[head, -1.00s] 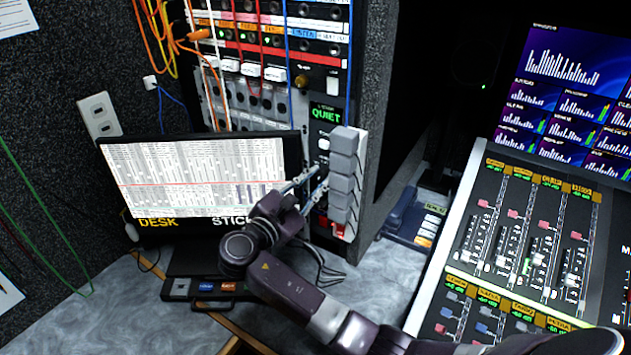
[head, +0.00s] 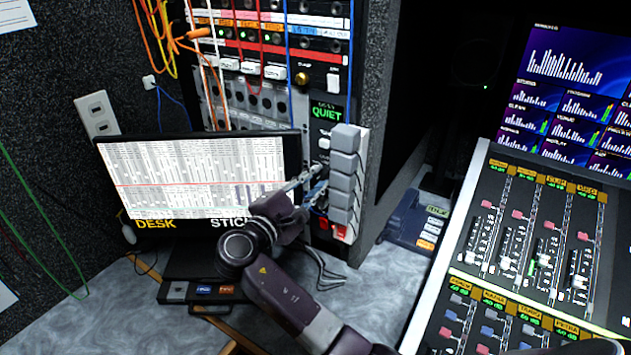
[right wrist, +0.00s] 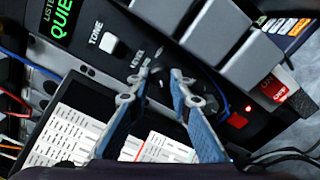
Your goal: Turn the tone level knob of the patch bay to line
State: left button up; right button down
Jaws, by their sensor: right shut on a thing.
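The patch bay (head: 318,132) is the dark rack panel with a green QUIET display. In the right wrist view its panel (right wrist: 95,62) shows a white button beside the word TONE and a LEVEL label. My right gripper (head: 319,180) reaches to this panel beside the stacked grey blocks. Its fingertips (right wrist: 161,74) are shut on the dark tone level knob just by the LEVEL label. The knob is mostly hidden between the fingers and blends into the dark panel, so its pointer and setting cannot be read. My left gripper is not in view.
Grey blocks (head: 343,175) stick out close to the right of the fingers. A red switch (right wrist: 272,88) sits below them. A monitor (head: 200,180) stands to the left. Patch cables (head: 288,60) hang above. A mixing console (head: 530,235) is at right.

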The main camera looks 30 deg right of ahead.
jog(key=c, duration=1.7)
grip_release()
jog(key=shift+c, duration=0.2)
jog(key=v, duration=0.7)
jog(key=shift+s+a, duration=0.15)
jog(key=shift+a, duration=0.1)
